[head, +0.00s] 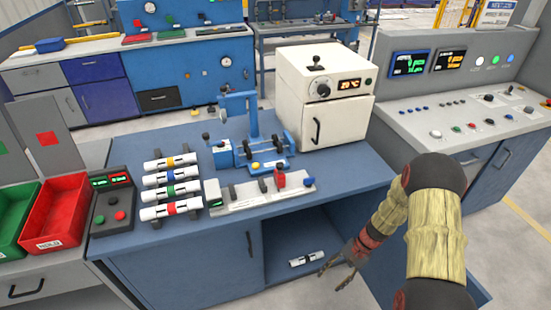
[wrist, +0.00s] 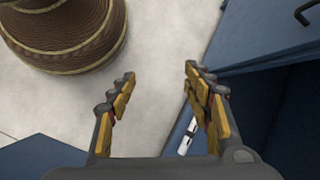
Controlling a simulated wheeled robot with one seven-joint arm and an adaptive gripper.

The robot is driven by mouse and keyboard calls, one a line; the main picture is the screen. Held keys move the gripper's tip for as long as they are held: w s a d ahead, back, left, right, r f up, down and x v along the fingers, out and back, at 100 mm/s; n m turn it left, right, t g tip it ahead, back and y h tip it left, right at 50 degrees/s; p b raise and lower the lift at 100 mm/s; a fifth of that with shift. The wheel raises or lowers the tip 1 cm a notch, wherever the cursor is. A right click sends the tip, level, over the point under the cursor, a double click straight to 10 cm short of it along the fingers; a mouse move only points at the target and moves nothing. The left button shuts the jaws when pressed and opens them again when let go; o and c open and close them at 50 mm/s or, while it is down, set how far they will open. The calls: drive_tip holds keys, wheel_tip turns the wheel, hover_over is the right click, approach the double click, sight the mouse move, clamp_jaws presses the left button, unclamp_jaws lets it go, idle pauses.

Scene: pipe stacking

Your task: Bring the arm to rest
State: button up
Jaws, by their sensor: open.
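My gripper (head: 338,268) is open and empty in the head view. It hangs at the end of my bent arm, in front of the open lower shelf of the blue workbench (head: 335,185). In the wrist view my gripper (wrist: 158,95) shows its two fingers spread wide, with pale floor between them. A white pipe with dark marks (head: 306,258) lies on the lower shelf, just left of my fingertips. A white piece also shows in the wrist view (wrist: 187,137), partly hidden behind the right finger.
Several banded white pipes (head: 171,187) lie stacked in a rack on the bench. Beside them stand a grey fixture (head: 240,197), a blue clamp device (head: 250,150) and a white oven (head: 325,95). A red bin (head: 62,205) is at left, a control console (head: 470,120) at right.

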drive_tip(key=s+r+n+t+h+p, duration=0.1)
drive_tip(key=s+r, duration=0.5)
drive_tip(key=r, duration=1.1)
drive_tip(key=s+a+r+n+t+h+p, duration=0.1)
drive_tip(key=s+r, duration=0.5)
drive_tip(key=r, duration=1.1)
drive_tip(key=s+a+r+n+t+h+p, duration=0.1)
drive_tip(key=s+r+n+t+h+p, duration=0.2)
drive_tip(key=r, duration=1.5)
drive_tip(key=s+n+t+h, duration=0.1)
drive_tip(key=s+n+t, duration=0.1)
drive_tip(key=s+t, duration=0.1)
drive_tip(key=shift+n, duration=0.4)
drive_tip(key=shift+s, duration=0.1)
drive_tip(key=shift+c, duration=0.7)
